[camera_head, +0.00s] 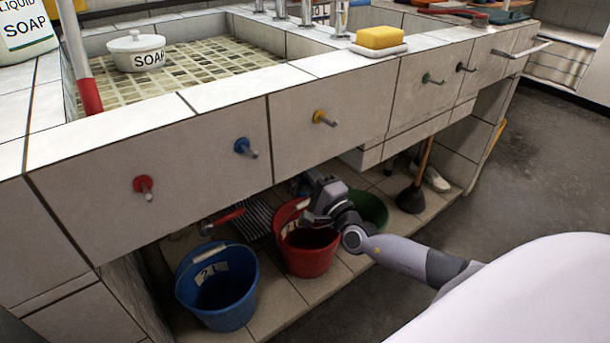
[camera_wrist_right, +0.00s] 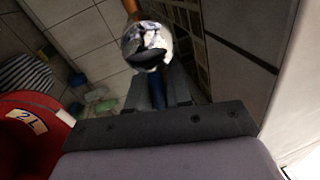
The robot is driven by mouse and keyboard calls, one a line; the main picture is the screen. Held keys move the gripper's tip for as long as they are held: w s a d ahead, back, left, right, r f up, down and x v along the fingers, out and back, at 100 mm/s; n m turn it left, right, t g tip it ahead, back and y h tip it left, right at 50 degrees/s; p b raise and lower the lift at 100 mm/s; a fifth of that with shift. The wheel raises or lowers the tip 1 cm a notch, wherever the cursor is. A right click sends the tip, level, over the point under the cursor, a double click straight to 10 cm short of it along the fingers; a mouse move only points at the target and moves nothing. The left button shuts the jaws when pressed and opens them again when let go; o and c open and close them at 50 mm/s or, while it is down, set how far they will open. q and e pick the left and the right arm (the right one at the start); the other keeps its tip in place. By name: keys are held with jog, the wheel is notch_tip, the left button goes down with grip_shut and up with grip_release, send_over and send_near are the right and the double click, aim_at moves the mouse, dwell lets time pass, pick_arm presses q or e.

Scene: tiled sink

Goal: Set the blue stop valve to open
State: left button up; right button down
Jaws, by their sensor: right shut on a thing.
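My right gripper (camera_head: 308,187) reaches in under the sink front. In the right wrist view its two fingers (camera_wrist_right: 158,88) are closed on a narrow blue handle (camera_wrist_right: 157,92), which looks like the lever of the blue stop valve. The shiny metal valve body (camera_wrist_right: 147,46) sits just beyond the fingertips, at the end of a copper-coloured pipe (camera_wrist_right: 132,8). In the head view the gripper and the shadow mostly hide this valve. How far the handle is turned is hard to tell. My left gripper is not in view.
A red bucket (camera_head: 308,262) stands under my right gripper, with a blue bucket (camera_head: 218,300) to the left and a green one (camera_head: 370,207) behind. A red valve lever (camera_head: 229,216) is left of the gripper.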

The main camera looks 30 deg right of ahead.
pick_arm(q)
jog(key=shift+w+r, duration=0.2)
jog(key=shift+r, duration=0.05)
pick_arm(e)
jog(key=shift+r+n, duration=0.3)
jog(key=shift+n, duration=0.7)
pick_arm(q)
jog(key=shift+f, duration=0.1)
pick_arm(e)
jog(key=shift+y, duration=0.4)
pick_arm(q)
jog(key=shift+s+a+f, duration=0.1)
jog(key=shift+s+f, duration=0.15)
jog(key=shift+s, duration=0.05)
pick_arm(e)
jog(key=c, duration=1.1)
grip_release()
pick_arm(q)
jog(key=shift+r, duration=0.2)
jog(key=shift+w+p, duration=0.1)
jog(key=shift+p, duration=0.2)
